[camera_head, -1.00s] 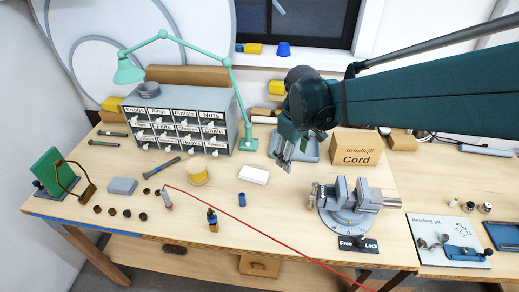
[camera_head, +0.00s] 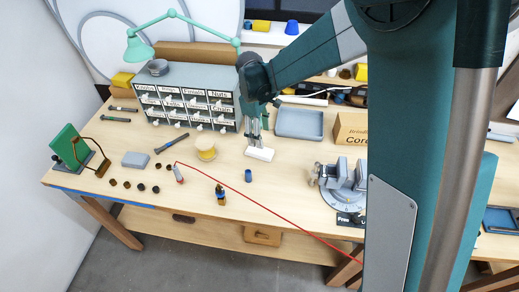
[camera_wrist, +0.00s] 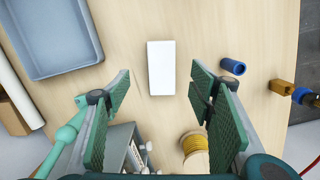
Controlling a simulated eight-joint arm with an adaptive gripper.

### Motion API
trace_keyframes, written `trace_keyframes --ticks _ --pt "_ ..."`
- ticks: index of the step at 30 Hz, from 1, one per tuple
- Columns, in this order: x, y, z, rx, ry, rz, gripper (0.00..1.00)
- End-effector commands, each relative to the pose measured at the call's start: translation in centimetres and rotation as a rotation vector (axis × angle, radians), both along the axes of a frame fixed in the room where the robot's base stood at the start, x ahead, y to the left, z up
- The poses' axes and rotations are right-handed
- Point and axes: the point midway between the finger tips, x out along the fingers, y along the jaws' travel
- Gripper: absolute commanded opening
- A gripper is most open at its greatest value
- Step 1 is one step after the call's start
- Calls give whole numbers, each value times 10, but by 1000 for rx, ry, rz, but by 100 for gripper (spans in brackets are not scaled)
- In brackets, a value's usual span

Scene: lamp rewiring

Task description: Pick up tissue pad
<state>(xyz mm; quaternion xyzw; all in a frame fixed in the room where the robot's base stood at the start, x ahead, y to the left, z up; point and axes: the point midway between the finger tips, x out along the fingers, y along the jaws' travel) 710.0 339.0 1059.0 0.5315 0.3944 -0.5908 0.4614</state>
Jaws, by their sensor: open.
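The tissue pad is a white rectangular block (camera_head: 259,154) lying flat on the wooden table, right of the yellow spool. In the wrist view the white pad (camera_wrist: 161,68) lies ahead of the fingertips, centred between the two finger lines. My gripper (camera_head: 256,134) is over the table just behind and above the pad, pointing down. In the wrist view my gripper (camera_wrist: 158,84) is open, with green ridged finger pads wide apart and nothing between them. Whether the fingertips are level with the pad's top I cannot tell.
A grey tray (camera_head: 276,127) lies behind the pad, and a drawer cabinet (camera_head: 190,82) stands to the left. A spool (camera_head: 205,153), a blue cylinder (camera_head: 248,176) and a vise (camera_head: 345,180) are nearby. A red cord (camera_head: 265,214) crosses the table's front.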

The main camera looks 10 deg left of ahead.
Motion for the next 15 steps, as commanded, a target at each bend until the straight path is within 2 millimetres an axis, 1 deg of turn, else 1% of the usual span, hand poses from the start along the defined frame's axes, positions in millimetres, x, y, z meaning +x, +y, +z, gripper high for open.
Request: trace_keyframes --ticks 1,3,6,15 --pt "1 7 -2 -6 8 14 54" --pt "2 13 -7 -11 17 32 54" --pt "2 18 -12 -16 25 48 54" --pt "2 20 -15 -20 31 57 54"
